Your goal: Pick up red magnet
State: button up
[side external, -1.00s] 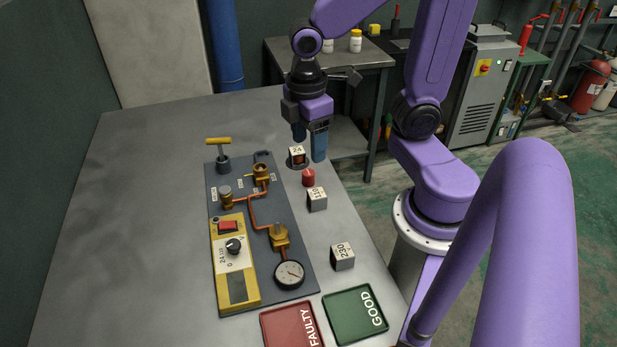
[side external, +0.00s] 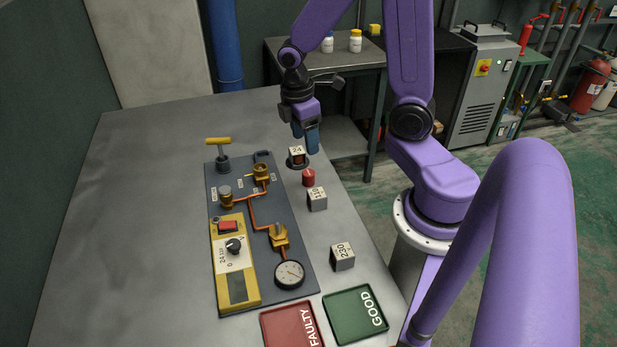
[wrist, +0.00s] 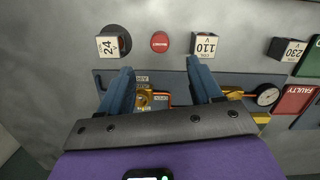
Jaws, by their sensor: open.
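The red magnet (side external: 308,178) is a small red cylinder standing on the grey table, between the 24 block (side external: 297,154) and the 110 block (side external: 317,199). In the wrist view the red magnet (wrist: 159,42) shows as a red disc with small lettering, beyond the fingertips and about midway between them. My gripper (side external: 306,139) is open and empty, above the table near the 24 block, behind the red magnet in the side view. In the wrist view the two blue fingers of my gripper (wrist: 159,64) are spread apart, and nothing is between them.
A dark panel (side external: 285,215) with brass valves, copper pipe and a gauge lies left of the blocks. A 230 block (side external: 342,256), a red FAULTY tray (side external: 283,326) and a green GOOD tray (side external: 350,306) are nearer the camera. The table's left side is clear.

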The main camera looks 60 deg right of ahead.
aim_at(308, 172)
jog(key=shift+s+d+f, duration=0.1)
jog(key=shift+d+f, duration=0.05)
jog(key=shift+f, duration=1.85)
jog(key=shift+s+d+f, duration=0.1)
jog(key=shift+d+f, duration=0.1)
jog(key=shift+f, duration=1.75)
jog(key=shift+d+f, duration=0.15)
jog(key=shift+f, duration=1.85)
jog(key=c, duration=1.1)
jog(key=shift+r, duration=0.15)
